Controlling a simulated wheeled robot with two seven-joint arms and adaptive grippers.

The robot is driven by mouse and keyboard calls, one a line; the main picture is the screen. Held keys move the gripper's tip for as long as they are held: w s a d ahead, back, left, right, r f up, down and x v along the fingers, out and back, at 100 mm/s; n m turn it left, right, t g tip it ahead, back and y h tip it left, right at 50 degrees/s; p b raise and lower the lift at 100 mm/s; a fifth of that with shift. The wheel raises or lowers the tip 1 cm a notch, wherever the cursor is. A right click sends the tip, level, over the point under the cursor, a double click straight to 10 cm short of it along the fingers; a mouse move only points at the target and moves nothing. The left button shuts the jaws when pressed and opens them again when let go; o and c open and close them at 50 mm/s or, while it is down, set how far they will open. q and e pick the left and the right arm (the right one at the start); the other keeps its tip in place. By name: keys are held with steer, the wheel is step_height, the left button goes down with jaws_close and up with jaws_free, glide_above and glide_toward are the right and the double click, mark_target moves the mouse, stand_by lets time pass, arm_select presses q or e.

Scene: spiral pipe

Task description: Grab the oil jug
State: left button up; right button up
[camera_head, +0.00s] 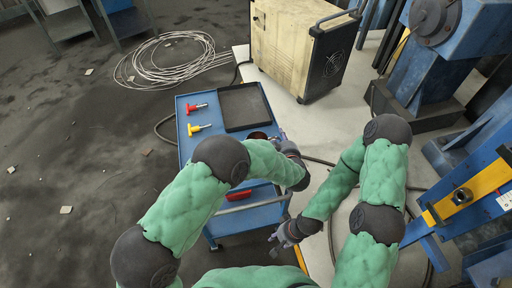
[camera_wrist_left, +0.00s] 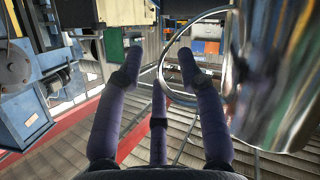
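The oil jug (camera_wrist_left: 283,75) is a shiny metal vessel filling the right side of the left wrist view. Its thin ring-shaped handle (camera_wrist_left: 164,66) points towards my left gripper (camera_wrist_left: 158,66). The gripper's fingers are spread apart, with the handle's outer curve seen between them; I cannot tell whether they touch it. In the head view, my left gripper (camera_head: 283,138) is at the cart's right edge. A dark round shape beside it may be the jug's top, mostly hidden by my arm. My right gripper (camera_head: 276,243) hangs low beside the cart, apart from the jug, with its fingers apparently spread and empty.
The blue cart (camera_head: 185,150) carries a black tray (camera_head: 245,105), a red-handled tool (camera_head: 197,107) and a yellow-handled tool (camera_head: 198,128). A beige machine (camera_head: 290,45) stands behind it. Coiled cable (camera_head: 165,60) lies on the floor. Blue machinery with a yellow beam (camera_head: 480,185) is at the right.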

arm_select(q)
steer(key=shift+s, duration=0.15)
steer(key=shift+c, duration=0.8)
jaws_close()
steer(key=shift+r, duration=0.15)
